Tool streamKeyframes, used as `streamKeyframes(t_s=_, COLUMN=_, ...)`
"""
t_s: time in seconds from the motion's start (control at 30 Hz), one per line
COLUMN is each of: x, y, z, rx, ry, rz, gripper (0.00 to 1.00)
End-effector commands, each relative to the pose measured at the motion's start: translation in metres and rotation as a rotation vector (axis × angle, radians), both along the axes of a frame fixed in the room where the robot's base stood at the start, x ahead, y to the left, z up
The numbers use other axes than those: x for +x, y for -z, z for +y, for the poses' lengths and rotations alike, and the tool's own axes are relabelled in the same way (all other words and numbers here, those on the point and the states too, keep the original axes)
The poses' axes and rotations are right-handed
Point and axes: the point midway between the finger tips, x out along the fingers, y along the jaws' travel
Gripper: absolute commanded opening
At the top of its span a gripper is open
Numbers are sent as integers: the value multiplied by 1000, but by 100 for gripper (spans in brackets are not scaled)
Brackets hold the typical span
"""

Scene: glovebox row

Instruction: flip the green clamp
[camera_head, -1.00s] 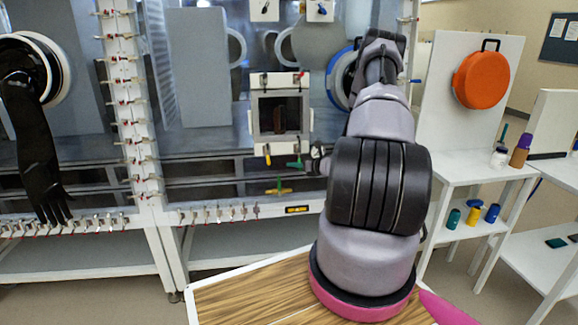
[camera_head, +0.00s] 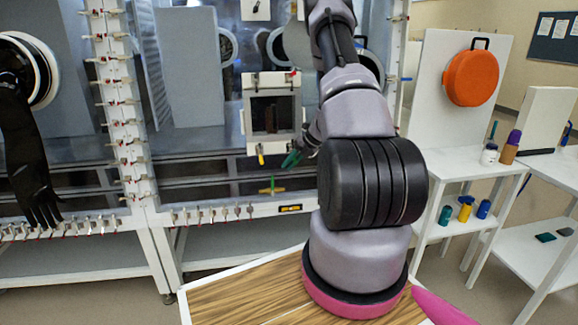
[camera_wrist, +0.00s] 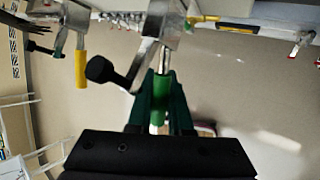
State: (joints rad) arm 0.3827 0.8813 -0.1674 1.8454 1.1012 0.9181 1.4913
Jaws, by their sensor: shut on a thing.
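The green clamp shows in the wrist view as a bright green handle (camera_wrist: 160,95) on a metal stem, with a metal arm ending in a black tip (camera_wrist: 100,68). My gripper (camera_wrist: 160,112) has dark green fingers on both sides of this handle and is shut on it. In the head view, my gripper (camera_head: 291,158) is at the lower right corner of the framed hatch (camera_head: 250,120). There the fingers and wrist cover most of the clamp, so its tilt is hard to tell.
A yellow-handled clamp (camera_head: 260,153) hangs at the hatch's lower left corner. A yellow and green clamp (camera_head: 272,189) sits on the rail below. A black glove (camera_head: 35,165) hangs at left. A white shelf with bottles (camera_head: 466,209) stands at right. A wooden-topped surface (camera_head: 240,297) is in front.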

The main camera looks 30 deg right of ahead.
Motion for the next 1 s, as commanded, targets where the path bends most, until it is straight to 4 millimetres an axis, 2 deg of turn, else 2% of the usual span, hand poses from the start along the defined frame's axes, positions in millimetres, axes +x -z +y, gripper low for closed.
streamKeyframes(t_s=0.33, x=-4, y=-6, z=0, rx=38, ry=2, rz=134, gripper=0)
streamKeyframes(t_s=0.87, x=-5, y=-7, z=0, rx=47, ry=3, rz=156, gripper=0)
streamKeyframes(t_s=0.9, x=-5, y=-7, z=0, rx=47, ry=3, rz=156, gripper=26)
streamKeyframes(t_s=0.97, x=-5, y=-7, z=0, rx=47, ry=3, rz=156, gripper=48)
streamKeyframes(t_s=1.0, x=-5, y=-7, z=0, rx=47, ry=3, rz=156, gripper=48)
